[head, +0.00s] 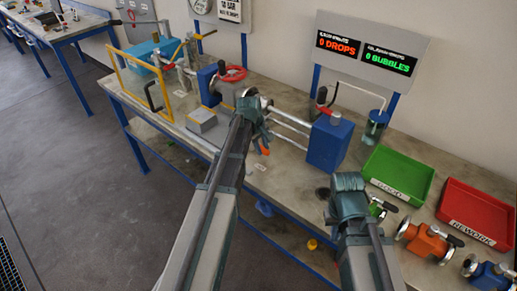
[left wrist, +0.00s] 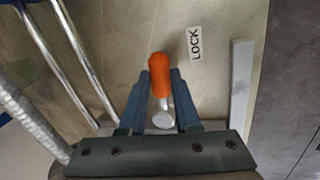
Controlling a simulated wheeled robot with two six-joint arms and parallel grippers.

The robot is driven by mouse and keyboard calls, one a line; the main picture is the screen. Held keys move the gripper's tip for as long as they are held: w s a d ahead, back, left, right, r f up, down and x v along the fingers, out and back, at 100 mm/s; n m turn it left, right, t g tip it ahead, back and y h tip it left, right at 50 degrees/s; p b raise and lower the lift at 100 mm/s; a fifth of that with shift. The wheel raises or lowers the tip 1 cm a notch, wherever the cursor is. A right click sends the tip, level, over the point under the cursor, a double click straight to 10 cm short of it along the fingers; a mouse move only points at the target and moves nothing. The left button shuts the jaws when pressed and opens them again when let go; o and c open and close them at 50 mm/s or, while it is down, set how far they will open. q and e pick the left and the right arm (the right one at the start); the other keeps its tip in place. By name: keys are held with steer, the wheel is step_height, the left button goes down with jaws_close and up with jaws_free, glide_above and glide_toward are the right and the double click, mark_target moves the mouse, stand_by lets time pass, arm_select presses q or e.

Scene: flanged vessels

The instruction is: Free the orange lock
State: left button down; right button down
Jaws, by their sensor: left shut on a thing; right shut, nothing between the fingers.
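The orange lock (left wrist: 159,68) has an orange grip and a pale metal, round-ended lower part. It lies between the two fingers of my left gripper (left wrist: 161,85), which is shut on it. In the head view a bit of the orange lock (head: 265,151) shows beside my left gripper (head: 258,140); the arm hides most of the rest. A white label reading LOCK (left wrist: 195,43) is on the bench right of it. My right gripper (head: 347,193) is shut and empty, over the bench's front; its fingertips are hard to see.
A blue block (head: 330,143) with metal rods stands right of my left gripper. A green tray (head: 398,176) and red tray (head: 476,214) lie at the right, with orange and blue valves (head: 428,241) in front. A yellow frame (head: 150,85) stands at the left.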

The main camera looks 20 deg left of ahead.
arm_select(q)
steer(key=shift+w+d+n, duration=0.25)
steer(key=shift+w+n, duration=0.25)
steer(key=shift+n, duration=0.4)
steer(key=shift+y, duration=0.3)
steer(key=c, duration=0.6)
jaws_free()
steer(key=shift+w, duration=0.1)
steer(key=shift+r, duration=0.15)
steer(key=p+v, duration=1.3)
steer(key=shift+s+r, duration=0.25)
steer(key=shift+s, duration=0.05)
